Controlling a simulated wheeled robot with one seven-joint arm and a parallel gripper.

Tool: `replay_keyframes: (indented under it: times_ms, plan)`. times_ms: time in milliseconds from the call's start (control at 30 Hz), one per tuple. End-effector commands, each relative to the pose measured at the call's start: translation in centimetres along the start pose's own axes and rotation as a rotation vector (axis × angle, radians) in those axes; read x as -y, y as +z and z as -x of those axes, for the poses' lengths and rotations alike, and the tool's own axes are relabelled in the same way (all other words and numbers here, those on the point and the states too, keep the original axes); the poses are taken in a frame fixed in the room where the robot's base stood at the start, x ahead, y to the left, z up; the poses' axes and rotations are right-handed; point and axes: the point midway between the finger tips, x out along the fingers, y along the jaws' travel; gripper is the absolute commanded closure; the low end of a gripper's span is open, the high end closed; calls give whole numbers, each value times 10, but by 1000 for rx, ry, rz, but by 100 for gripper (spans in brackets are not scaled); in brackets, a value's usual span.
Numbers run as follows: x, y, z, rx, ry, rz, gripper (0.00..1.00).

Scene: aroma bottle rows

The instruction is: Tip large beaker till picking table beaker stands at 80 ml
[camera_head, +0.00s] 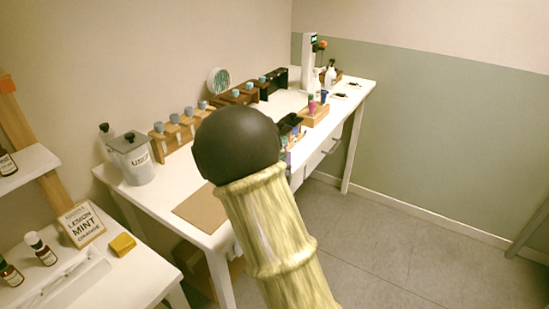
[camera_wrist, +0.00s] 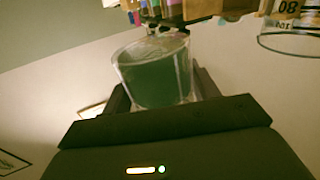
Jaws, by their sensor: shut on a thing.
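In the wrist view a clear beaker (camera_wrist: 152,72) with dark green contents sits between the two dark fingers of my gripper (camera_wrist: 160,90). The gripper is shut on it. It looks tilted in this view, and I see no stream leaving it. A second clear beaker (camera_wrist: 287,27) shows at the upper right edge, cut off by the frame. It has upside-down marks reading 80 and 100, and its liquid level cannot be read.
The white table (camera_head: 170,190) carries a brown mat (camera_head: 203,208), a lidded canister (camera_head: 132,158) and wooden racks (camera_head: 172,138) of blue-capped bottles along the wall. A wooden tray (camera_head: 314,115) holds coloured bottles. A nearer table has a Mint sign (camera_head: 81,225) and a yellow block (camera_head: 122,244).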

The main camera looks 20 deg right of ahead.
Motion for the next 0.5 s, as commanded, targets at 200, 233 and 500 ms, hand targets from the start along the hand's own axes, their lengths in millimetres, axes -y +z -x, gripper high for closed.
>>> replay_keyframes:
  times_ms: [200, 233, 500]
  plan:
    - [1, -2, 0, -4, 0, 19, 71]
    - [1, -2, 0, -5, 0, 22, 71]
    - [2, -2, 0, -7, 0, 48, 71]
